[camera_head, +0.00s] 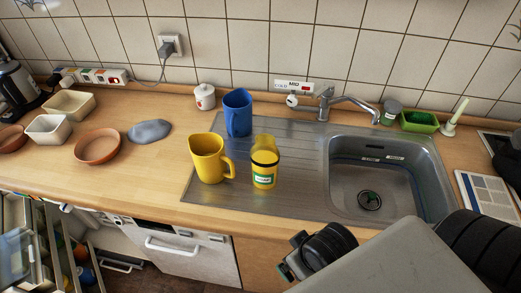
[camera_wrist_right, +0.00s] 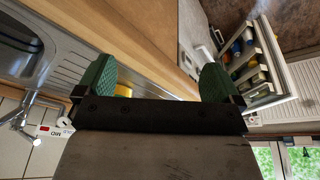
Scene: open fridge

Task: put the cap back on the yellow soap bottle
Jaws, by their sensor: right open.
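A yellow container with a dark band near its top and a green-and-white label (camera_head: 264,175) stands upright on the steel drainboard; it looks like the soap bottle. A paler yellow shape (camera_head: 265,141) shows right behind its top, and I cannot tell whether it is part of it. I cannot make out a separate cap. My right gripper (camera_wrist_right: 158,82) is open, with green fingertips spread apart and nothing visible held between them. In the wrist view a bit of yellow (camera_wrist_right: 123,90) shows beside one finger. In the head view my right arm is at the lower right, in front of the counter.
A yellow mug (camera_head: 207,160) stands close left of the bottle, and a blue mug (camera_head: 237,113) behind. The sink (camera_head: 385,190) and faucet (camera_head: 345,101) are to the right. A white lidded jar (camera_head: 204,97) stands near the wall. Bowls (camera_head: 97,146) are at left. An open fridge (camera_wrist_right: 265,65) shows below.

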